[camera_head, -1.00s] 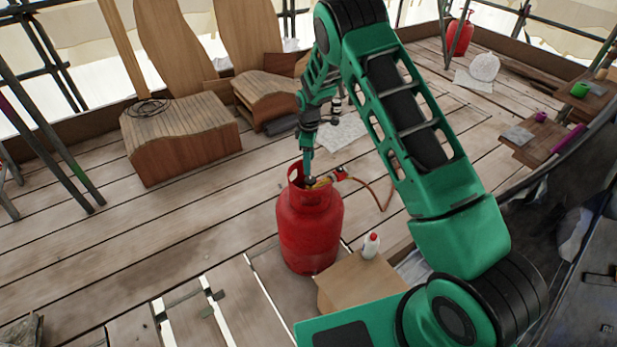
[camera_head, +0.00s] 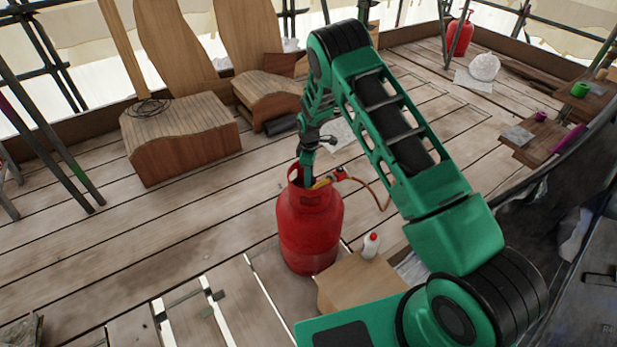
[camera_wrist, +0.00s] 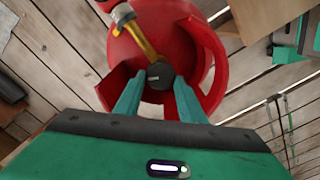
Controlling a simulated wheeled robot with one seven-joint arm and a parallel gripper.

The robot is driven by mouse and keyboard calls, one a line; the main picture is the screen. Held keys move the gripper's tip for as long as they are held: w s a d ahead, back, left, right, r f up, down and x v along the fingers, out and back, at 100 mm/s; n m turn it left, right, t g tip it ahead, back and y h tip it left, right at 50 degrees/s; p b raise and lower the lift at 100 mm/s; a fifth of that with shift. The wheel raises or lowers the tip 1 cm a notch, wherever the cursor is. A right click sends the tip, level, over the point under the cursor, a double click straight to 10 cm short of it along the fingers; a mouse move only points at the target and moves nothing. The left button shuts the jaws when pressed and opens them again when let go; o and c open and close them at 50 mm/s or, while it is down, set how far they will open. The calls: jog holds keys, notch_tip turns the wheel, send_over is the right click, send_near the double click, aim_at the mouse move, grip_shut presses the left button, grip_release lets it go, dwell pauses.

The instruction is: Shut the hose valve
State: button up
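A red gas cylinder (camera_head: 310,235) stands upright on the planks, with a red collar around its top. In the wrist view, a round black valve knob (camera_wrist: 160,75) sits inside the collar (camera_wrist: 212,60). A yellow fitting (camera_wrist: 138,38) runs from the knob towards a red part at the collar's gap. An orange-brown hose (camera_head: 383,197) leads off to the right. My gripper (camera_wrist: 160,82) points down into the collar, its two green fingers on either side of the knob. They look apart, with small gaps beside the knob; contact is not clear. The collar hides the fingertips in the head view.
A cardboard box (camera_head: 358,285) with a white red-capped bottle (camera_head: 370,246) stands close at the cylinder's right. Wooden seats (camera_head: 180,140) stand at the back left. A low wooden shelf (camera_head: 535,140) is at the right. Planks left of the cylinder are clear.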

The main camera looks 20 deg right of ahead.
jog(key=c, duration=0.4)
jog(key=shift+w, duration=0.1)
jog(key=shift+d, duration=0.1)
jog(key=m, duration=0.6)
jog(key=shift+w+d+r, duration=0.1)
jog(key=shift+w, duration=0.1)
jog(key=m, duration=0.6)
jog(key=shift+w+d, duration=0.1)
jog(key=shift+d, duration=0.05)
jog(key=shift+m, duration=0.4)
jog(key=o, duration=1)
jog(key=shift+c, duration=0.2)
jog(key=shift+o, duration=0.5)
